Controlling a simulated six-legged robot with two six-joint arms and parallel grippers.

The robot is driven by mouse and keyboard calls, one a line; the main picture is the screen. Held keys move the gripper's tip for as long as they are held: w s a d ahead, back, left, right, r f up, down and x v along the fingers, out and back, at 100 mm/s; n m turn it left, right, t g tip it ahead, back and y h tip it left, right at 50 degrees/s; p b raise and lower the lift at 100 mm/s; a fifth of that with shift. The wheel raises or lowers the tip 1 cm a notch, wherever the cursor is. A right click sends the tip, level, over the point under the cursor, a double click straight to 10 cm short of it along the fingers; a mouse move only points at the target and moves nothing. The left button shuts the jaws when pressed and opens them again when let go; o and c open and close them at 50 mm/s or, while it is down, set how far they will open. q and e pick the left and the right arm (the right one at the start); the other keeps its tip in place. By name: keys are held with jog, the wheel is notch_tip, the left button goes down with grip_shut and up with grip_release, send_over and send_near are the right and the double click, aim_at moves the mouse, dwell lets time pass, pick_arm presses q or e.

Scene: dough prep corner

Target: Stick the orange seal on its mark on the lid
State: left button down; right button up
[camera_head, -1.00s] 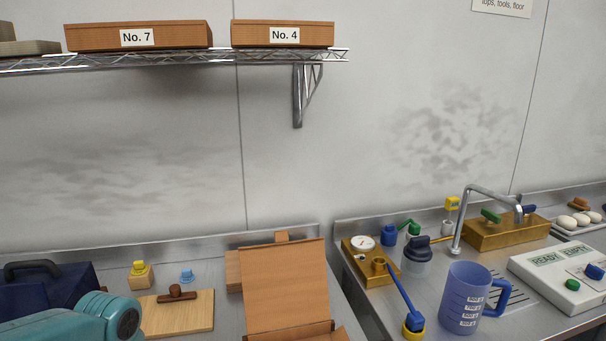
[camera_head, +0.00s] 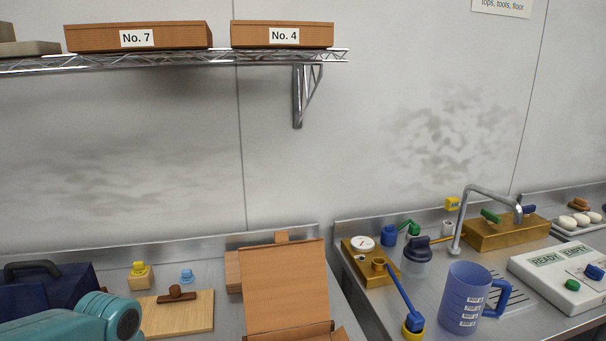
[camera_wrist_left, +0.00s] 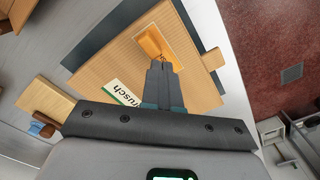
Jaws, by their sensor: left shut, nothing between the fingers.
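In the left wrist view my left gripper (camera_wrist_left: 161,66) is shut, with its fingertips at the edge of an orange piece (camera_wrist_left: 151,42) that looks like the seal. The orange piece lies on a flat wooden surface (camera_wrist_left: 115,72) that looks like the lid. I cannot tell whether the fingertips touch the piece. A white label (camera_wrist_left: 121,93) with green and black print, partly covered by the gripper, lies beside the fingers. Any mark under the orange piece is hidden. In the head view my teal left arm comes in at the lower left, its fingers out of sight.
A blue jug (camera_head: 466,296) stands on the right bench.

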pick_arm(q)
jog(key=shift+f, duration=0.2)
jog(key=shift+f+b, duration=0.6)
jog(key=shift+b, duration=0.05)
jog(key=shift+r, duration=0.1)
dwell(0.7)
jog(key=shift+r+p, duration=1.25)
jog(key=shift+r, duration=0.25)
notch_tip(320, 180, up, 4)
jog(key=p, duration=0.3)
